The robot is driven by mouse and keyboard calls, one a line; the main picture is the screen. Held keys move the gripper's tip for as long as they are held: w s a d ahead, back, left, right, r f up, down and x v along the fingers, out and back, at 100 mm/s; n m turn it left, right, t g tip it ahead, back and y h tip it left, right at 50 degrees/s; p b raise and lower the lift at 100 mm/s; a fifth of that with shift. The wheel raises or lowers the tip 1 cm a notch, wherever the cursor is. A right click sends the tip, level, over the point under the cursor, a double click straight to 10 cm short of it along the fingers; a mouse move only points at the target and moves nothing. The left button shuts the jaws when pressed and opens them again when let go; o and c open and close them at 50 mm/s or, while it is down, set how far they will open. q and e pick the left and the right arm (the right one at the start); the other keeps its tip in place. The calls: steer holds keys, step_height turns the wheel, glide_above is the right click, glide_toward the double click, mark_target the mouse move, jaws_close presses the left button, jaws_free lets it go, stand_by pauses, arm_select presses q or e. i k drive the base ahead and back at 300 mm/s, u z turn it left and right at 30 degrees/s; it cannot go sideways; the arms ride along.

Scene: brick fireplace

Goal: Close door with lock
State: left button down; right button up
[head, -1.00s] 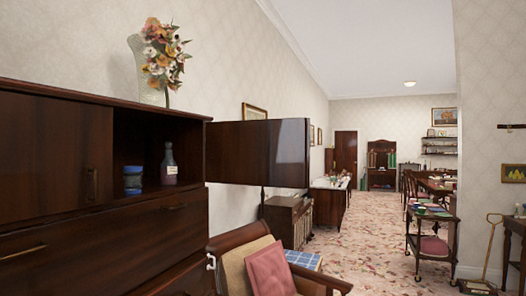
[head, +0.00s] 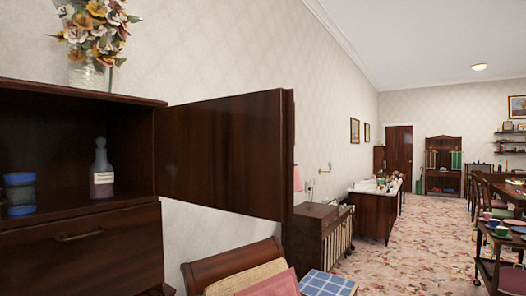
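A dark wooden cabinet (head: 82,240) stands at the left in the head view. Its door (head: 226,152) is swung wide open to the right, away from the compartment. The open compartment holds a bottle (head: 102,172) with a dark lower part and a blue jar (head: 20,193). A drawer with a brass handle (head: 78,237) is shut below the compartment. No lock can be made out on the door. Neither of my grippers is in view.
A wooden chair (head: 228,262) with a pink cushion (head: 270,284) and a blue checked cloth (head: 328,284) stands below the open door. A flower vase (head: 88,74) is on the cabinet top. A trolley (head: 498,262) stands at the right. Patterned floor (head: 415,245) between is clear.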

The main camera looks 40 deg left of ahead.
mark_target(233, 153)
steer(key=z, duration=0.05)
steer(key=i, duration=2.45)
steer(key=u, duration=3.8)
